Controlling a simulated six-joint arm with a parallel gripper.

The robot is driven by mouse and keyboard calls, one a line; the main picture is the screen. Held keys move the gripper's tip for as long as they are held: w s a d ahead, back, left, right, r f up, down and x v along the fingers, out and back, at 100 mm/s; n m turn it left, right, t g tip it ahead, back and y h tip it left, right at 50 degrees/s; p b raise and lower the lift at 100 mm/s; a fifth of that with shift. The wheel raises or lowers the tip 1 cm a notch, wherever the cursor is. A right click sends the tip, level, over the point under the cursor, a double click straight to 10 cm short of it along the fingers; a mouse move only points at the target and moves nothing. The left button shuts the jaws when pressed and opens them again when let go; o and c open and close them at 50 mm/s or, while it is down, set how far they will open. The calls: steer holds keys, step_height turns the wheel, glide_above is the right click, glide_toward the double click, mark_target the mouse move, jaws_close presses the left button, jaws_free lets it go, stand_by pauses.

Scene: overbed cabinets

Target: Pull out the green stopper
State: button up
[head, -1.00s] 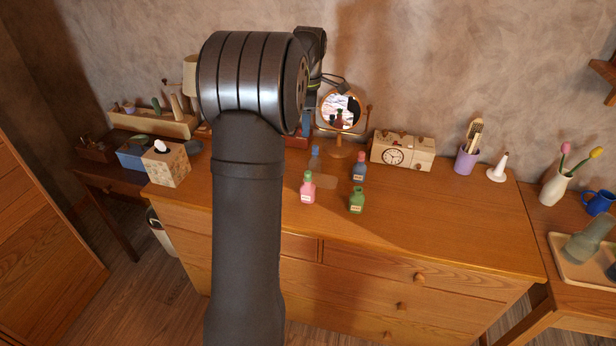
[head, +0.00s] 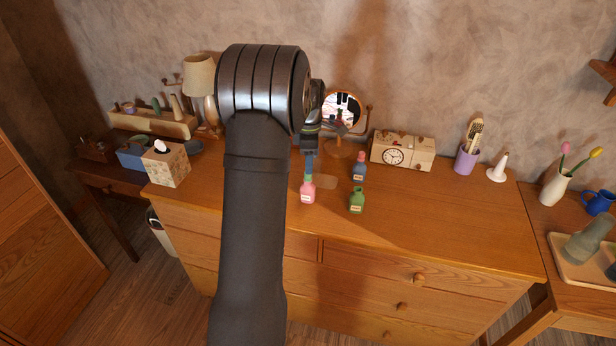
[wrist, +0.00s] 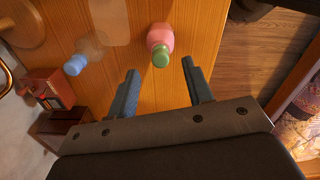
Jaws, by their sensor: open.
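A small pink bottle (head: 308,193) with a white label stands upright on the dresser top. Its green stopper (wrist: 160,57) shows in the wrist view, in the bottle's neck. My gripper (wrist: 159,67) is open and empty. In the wrist view its two fingertips lie left and right of the stopper; I cannot tell how far above it they are. In the head view my gripper (head: 309,165) is just above the pink bottle and partly hides its top. A green bottle (head: 357,202) stands to the right of it.
A clear bottle with a blue stopper (wrist: 75,66) stands close by. Another small bottle (head: 359,171), a round mirror (head: 341,110) and a cream clock box (head: 402,151) stand behind.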

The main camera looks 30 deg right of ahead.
mark_target(308, 178)
step_height(308, 178, down, 5)
steer(key=shift+w+a+r, duration=0.1)
steer(key=shift+r, duration=0.1)
steer(key=shift+c, duration=0.5)
jaws_close()
steer(key=shift+r, duration=0.1)
